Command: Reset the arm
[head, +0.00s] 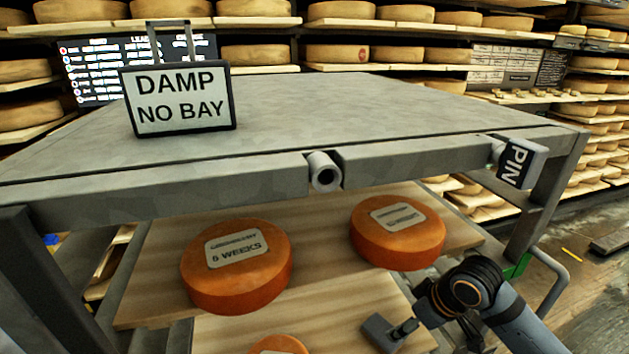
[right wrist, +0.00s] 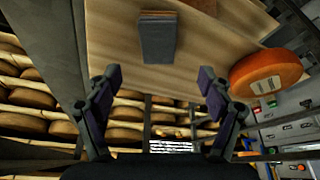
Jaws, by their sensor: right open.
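My right arm (head: 505,315) reaches in from the lower right of the head view, beside the lower part of the grey metal table. My right gripper (right wrist: 160,79) is open in the right wrist view, with nothing between its fingers. A grey block (right wrist: 157,40) with a brown end lies on a wooden board (right wrist: 108,45) beyond the fingertips, apart from them. An orange cheese wheel (right wrist: 268,76) shows at the right of that view. My left arm and gripper are not in view.
The table (head: 330,100) bears a sign reading DAMP NO BAY (head: 180,100). Below, labelled orange wheels (head: 235,280) (head: 398,245) sit on wooden boards. Cheese racks stand behind. The tabletop is otherwise clear.

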